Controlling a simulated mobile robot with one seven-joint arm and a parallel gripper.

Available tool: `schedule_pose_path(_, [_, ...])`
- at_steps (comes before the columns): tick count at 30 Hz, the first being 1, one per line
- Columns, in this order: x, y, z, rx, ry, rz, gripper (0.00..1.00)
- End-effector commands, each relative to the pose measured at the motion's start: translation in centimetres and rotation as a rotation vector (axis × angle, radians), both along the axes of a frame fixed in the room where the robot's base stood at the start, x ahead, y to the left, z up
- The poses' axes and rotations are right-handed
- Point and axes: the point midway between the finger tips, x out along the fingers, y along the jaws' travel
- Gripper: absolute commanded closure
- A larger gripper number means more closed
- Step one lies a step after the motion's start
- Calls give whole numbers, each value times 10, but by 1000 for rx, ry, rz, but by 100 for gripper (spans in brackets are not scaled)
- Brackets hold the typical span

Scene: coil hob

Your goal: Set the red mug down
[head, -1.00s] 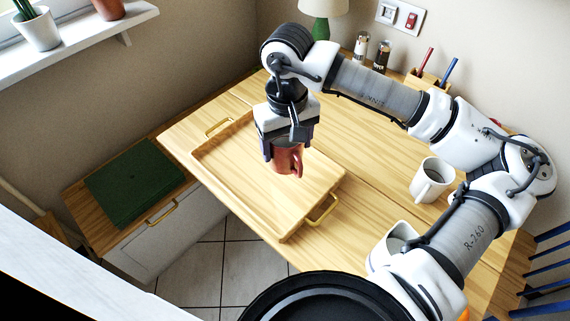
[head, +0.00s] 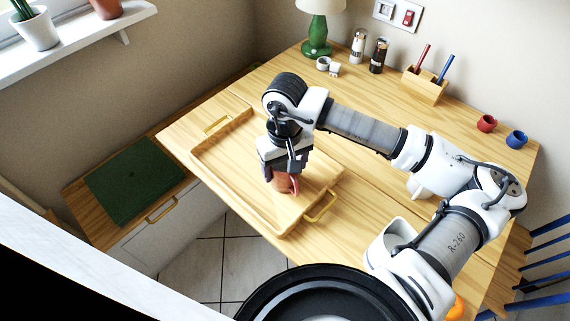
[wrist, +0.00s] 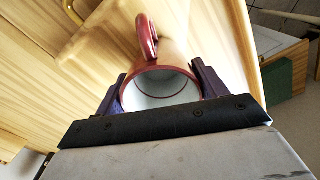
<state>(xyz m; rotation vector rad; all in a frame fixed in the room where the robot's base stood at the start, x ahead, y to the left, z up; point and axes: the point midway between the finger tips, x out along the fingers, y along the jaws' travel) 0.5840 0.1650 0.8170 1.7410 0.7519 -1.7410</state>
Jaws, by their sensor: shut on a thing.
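The red mug (head: 283,183) is held upright by my gripper (head: 281,177) over the wooden tray (head: 225,185). In the head view the mug is low over the tray floor; I cannot tell whether its base touches it. In the wrist view the red mug (wrist: 148,36) shows its white, empty inside, with its handle at the top of the picture. The dark fingers of my gripper (wrist: 160,88) are shut on the mug from both sides. My gripper hides much of the mug in the head view.
The tray has brass handles (head: 321,206) and stands on the wooden table (head: 370,165). A green lamp (head: 316,38), two shakers, a pen holder (head: 425,85), and small red and blue cups (head: 487,124) are at the back. My arm partly hides a white mug and a white container (head: 385,243).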

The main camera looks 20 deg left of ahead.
Motion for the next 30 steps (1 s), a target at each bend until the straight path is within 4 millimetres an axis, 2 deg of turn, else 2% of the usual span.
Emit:
schedule_pose_path(2, [0,0,-3,1,-1,0,59])
schedule_pose_path(3, [0,0,-2,0,0,0,25])
schedule_pose_path(7, [0,0,-1,0,0,0,8])
schedule_pose_path(20, [0,0,5,0,-1,0,7])
schedule_pose_path(23, [1,0,21,-1,-5,1,7])
schedule_pose_path(30, [1,0,75,-1,-4,-1,7])
